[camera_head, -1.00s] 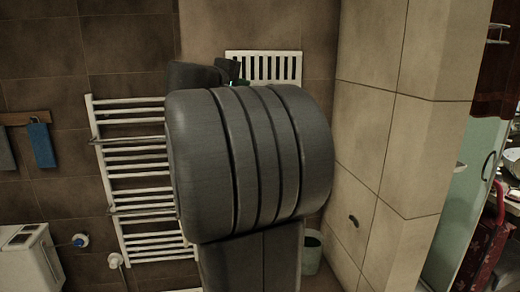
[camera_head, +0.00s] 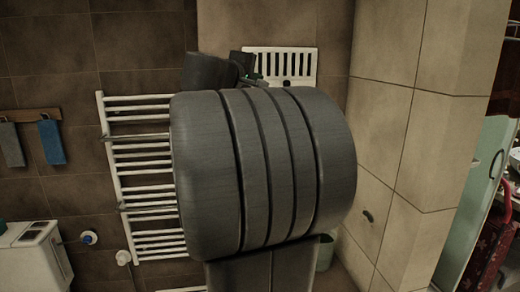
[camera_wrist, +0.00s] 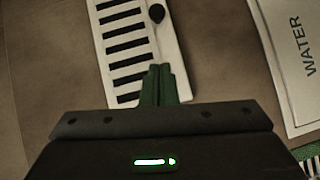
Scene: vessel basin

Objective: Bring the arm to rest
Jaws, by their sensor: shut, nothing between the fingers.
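My gripper (camera_wrist: 158,80) shows in the wrist view at the lower middle. Its green fingers are together with nothing between them. They point toward a white slatted vent (camera_wrist: 130,45) on the brown wall. In the head view my large dark grey arm fills the middle and hides most of the gripper. Only a small dark part shows above the arm, just below and left of the white vent (camera_head: 305,63). I cannot tell the distance from the fingers to the wall.
A white towel radiator (camera_head: 118,185) stands left of my arm. Blue (camera_head: 51,142) and grey (camera_head: 11,145) towels hang farther left above a white appliance (camera_head: 30,255). A tiled wall corner (camera_head: 410,130) rises on the right. A "WATER" sign (camera_wrist: 295,50) shows in the wrist view.

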